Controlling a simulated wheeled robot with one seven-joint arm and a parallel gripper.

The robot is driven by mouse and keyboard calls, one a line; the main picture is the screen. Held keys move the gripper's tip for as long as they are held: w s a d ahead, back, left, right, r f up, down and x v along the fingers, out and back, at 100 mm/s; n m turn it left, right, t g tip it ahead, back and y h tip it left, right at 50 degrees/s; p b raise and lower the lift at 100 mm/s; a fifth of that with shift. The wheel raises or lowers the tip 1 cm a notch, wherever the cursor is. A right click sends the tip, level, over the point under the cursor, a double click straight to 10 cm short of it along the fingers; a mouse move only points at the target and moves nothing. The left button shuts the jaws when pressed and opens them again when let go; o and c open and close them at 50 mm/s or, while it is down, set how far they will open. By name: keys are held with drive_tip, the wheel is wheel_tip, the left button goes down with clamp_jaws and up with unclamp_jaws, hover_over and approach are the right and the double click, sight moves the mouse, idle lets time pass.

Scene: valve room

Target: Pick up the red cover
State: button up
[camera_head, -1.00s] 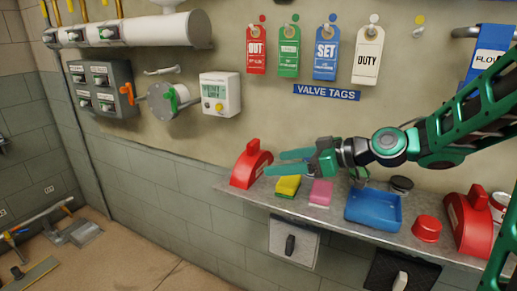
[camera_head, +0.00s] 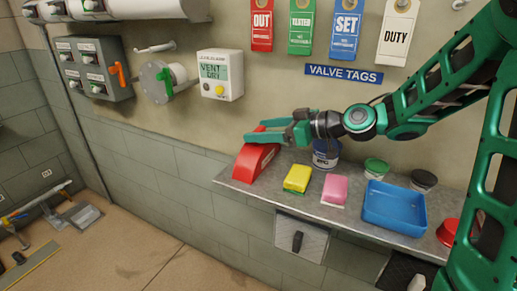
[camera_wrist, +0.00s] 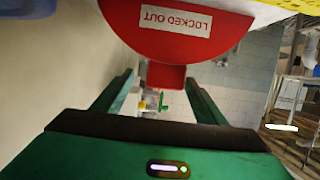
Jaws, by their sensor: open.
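The red cover (camera_head: 256,163), a rounded half-disc shape, stands at the left end of the wall shelf. In the wrist view, the red cover (camera_wrist: 180,27) carries a "LOCKED OUT" label, and its small red block reaches toward the space between my fingers. My gripper (camera_head: 254,131) is at the top of the cover with its green fingers spread. In the wrist view, my gripper (camera_wrist: 160,85) has a finger on each side of the block, with gaps showing. Whether either finger touches the cover cannot be told.
A yellow sponge (camera_head: 297,178), a pink block (camera_head: 334,190) and a blue tray (camera_head: 394,222) lie to the right on the grey shelf (camera_head: 237,184). Jars (camera_head: 326,154) stand behind. A vent-dry box (camera_head: 220,75) hangs on the wall above.

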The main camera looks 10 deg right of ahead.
drive_tip(key=x, duration=0.5)
drive_tip(key=shift+s+a, duration=0.2)
drive_tip(key=shift+s, duration=0.1)
drive_tip(key=shift+c, duration=0.6)
drive_tip(key=c, duration=1.1)
drive_tip(key=shift+r, duration=0.1)
